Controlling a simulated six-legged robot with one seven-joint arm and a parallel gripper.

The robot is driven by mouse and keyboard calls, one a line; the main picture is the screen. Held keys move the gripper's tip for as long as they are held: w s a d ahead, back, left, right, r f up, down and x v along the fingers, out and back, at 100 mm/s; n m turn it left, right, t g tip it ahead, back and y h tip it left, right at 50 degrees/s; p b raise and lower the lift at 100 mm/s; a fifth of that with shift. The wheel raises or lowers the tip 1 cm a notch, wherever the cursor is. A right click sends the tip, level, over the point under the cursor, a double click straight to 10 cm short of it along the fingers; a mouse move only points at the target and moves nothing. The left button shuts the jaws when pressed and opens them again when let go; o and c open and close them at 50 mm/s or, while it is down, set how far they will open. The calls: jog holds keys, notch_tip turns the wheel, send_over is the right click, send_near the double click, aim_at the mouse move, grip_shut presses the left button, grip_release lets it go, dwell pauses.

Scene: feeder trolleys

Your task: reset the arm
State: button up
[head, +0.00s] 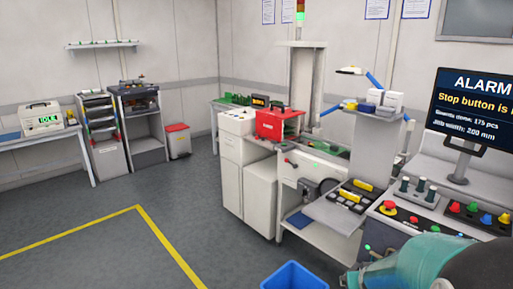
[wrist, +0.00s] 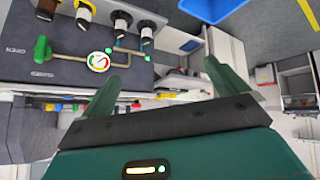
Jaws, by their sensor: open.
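My gripper (wrist: 165,68) shows in the wrist view, with its two green fingers spread apart and nothing between them. In that view a dark panel (wrist: 75,60) with a gauge, a green handle and several knobs lies to the left of the fingers. I cannot tell how far the fingers are from it. In the head view a teal and black part of my arm fills the bottom right corner, in front of the control desk. My fingers cannot be made out there.
A blue bin (head: 294,277) stands on the floor at the bottom. The control desk (head: 398,228) has several buttons, and an alarm screen (head: 475,108) stands above it. White cabinets (head: 262,200) stand in the middle. The grey floor (head: 90,240) at left is clear, with yellow lines.

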jog(key=s+a+r+n+y, duration=0.1)
jog(key=s+a+r+y, duration=0.2)
jog(key=s+a+r, duration=0.7)
jog(key=s+a+r+g, duration=0.2)
jog(key=s+a+r, duration=0.4)
jog(key=s, duration=0.4)
jog(key=shift+s+r+n, duration=0.15)
jog(key=shift+s+n, duration=0.05)
jog(key=shift+n, duration=0.2)
jog(key=shift+c, duration=0.2)
